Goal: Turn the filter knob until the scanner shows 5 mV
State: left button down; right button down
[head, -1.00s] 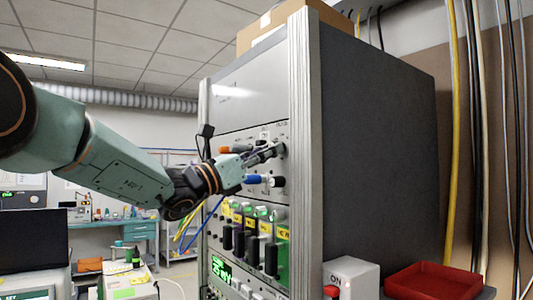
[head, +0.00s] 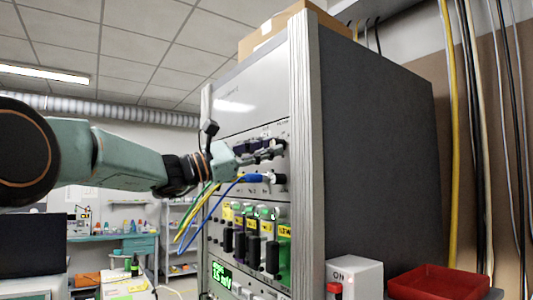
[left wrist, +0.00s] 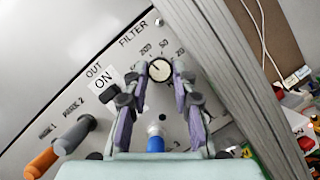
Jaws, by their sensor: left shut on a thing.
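The filter knob (left wrist: 160,69) has a pale face with a dark pointer, under the word FILTER on a grey panel in the left wrist view. Numbers ring it, with 200 at upper left and 50 at upper right. My left gripper (left wrist: 163,82) has one finger on each side of the knob and is shut on it. In the head view my left gripper (head: 270,151) reaches the upper right of the rack panel and largely hides the knob. The green scanner display (head: 221,274) is low on the rack; its reading ends in mV, but the digits are too blurred to be sure.
A blue plug (head: 257,178) with a cable sits just below the gripper. Orange and grey plugs (left wrist: 43,162) stand to the left. Several black levers (head: 252,245) lie lower on the rack. A white ON box (head: 358,276) and a red tray (head: 440,281) stand at right.

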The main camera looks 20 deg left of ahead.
pick_arm(q)
jog(key=shift+r+m+g, duration=0.15)
jog(key=shift+m+g, duration=0.25)
jog(key=shift+m, duration=0.7)
jog(key=c, duration=1.1)
grip_release()
jog(key=v, duration=1.2)
